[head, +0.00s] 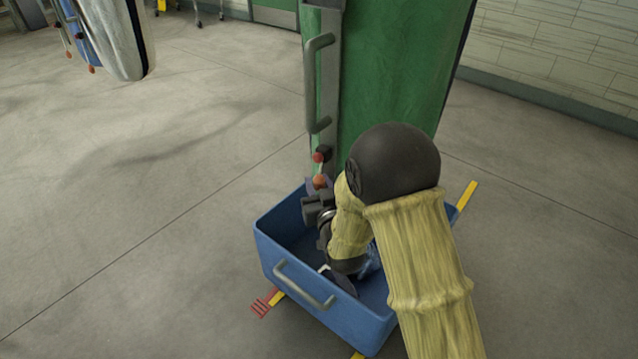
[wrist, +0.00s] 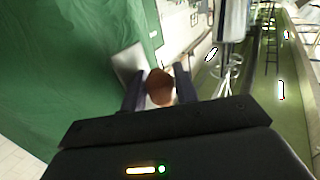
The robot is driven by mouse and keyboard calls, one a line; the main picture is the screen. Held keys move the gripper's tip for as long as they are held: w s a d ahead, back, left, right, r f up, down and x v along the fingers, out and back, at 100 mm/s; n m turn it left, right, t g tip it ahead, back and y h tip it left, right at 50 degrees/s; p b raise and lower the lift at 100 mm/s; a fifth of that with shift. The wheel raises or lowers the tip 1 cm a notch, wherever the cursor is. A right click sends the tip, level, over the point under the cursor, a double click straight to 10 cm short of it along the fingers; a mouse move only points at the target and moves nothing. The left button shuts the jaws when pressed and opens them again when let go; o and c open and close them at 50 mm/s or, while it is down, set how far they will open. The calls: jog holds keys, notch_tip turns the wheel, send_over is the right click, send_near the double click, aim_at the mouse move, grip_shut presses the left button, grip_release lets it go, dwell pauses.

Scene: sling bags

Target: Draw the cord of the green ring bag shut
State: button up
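The green bag (head: 400,70) hangs upright in the head view, with a grey strip and bar handle on its left edge. It also fills the left of the wrist view (wrist: 70,60). A red ball (head: 319,157) and an orange ball (head: 320,181) hang at its lower left, one above the other. My gripper (head: 316,188) is at the orange ball, partly hidden by my arm. In the wrist view, my gripper's dark fingers (wrist: 160,90) lie against both sides of the orange-brown ball (wrist: 160,86). The bag's lower end is hidden behind my arm. No green ring is clearly visible.
A blue bin (head: 350,318) with a handle stands on the floor below the bag, under my forearm. Another bag (head: 115,35), silver and blue with small balls, hangs at the upper left. The floor at left is clear. A tiled wall stands at upper right.

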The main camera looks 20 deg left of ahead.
grip_shut()
notch_tip(320, 180, down, 11)
jog(key=b, duration=0.9)
jog(key=shift+r, duration=0.15)
jog(key=shift+s, duration=0.1)
jog(key=shift+o, duration=2.4)
grip_release()
jog(key=shift+r, duration=0.1)
jog(key=shift+d, duration=0.1)
